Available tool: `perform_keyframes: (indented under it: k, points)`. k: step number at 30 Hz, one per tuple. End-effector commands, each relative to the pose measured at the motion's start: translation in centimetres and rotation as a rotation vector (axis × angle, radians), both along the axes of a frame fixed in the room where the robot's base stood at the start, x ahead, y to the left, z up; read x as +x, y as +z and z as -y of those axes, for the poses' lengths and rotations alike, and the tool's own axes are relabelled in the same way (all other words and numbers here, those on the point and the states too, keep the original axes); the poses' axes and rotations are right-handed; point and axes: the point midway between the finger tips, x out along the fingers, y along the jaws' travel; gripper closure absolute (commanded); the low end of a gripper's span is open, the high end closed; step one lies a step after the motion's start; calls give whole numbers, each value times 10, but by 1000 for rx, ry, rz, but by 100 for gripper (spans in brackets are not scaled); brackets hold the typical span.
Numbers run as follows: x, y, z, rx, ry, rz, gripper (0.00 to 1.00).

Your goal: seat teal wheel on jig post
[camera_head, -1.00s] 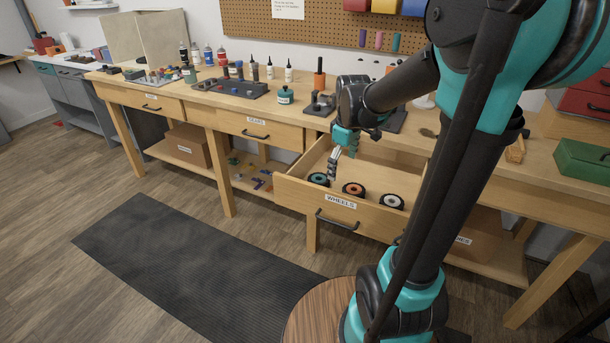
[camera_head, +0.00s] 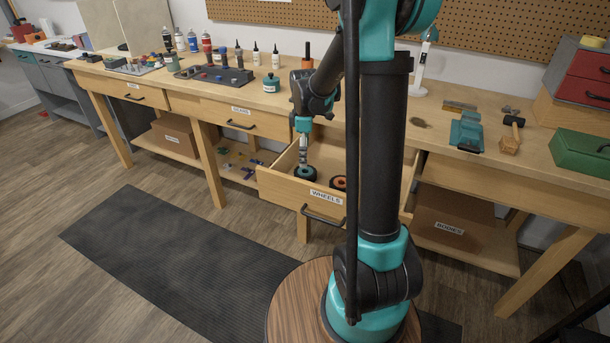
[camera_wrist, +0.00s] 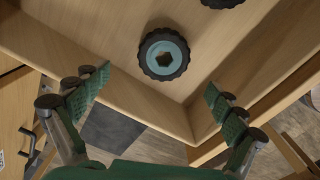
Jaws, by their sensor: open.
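The teal wheel (camera_wrist: 164,54), a black tyre with a teal hub, lies flat in the corner of the open drawer. It also shows in the head view (camera_head: 305,174), just below my gripper (camera_head: 303,156). In the wrist view my gripper (camera_wrist: 156,90) is open and empty, its two green-padded fingers wide apart. The wheel lies beyond the fingertips, between them sideways, with no contact visible. I cannot make out the jig post; my arm hides part of the bench.
The drawer labelled WHEELS (camera_head: 276,186) has raised walls near the fingers. An orange-hubbed wheel (camera_head: 338,183) lies right of the teal one. A dark tray (camera_head: 215,75) and bottles stand on the bench to the left; tools and a green box (camera_head: 583,152) are on the right.

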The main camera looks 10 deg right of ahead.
Motion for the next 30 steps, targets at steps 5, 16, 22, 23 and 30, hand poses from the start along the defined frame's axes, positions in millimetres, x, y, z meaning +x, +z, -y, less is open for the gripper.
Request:
perform_keyframes:
  k: [5,16,22,23,30]
  points:
    - [0,-16,0,0,0,0,4]
    - [-6,-55,5,0,0,0,4]
    - [-7,-69,5,0,0,0,4]
    - [-7,-69,5,0,0,0,4]
    - [-7,-69,5,0,0,0,10]
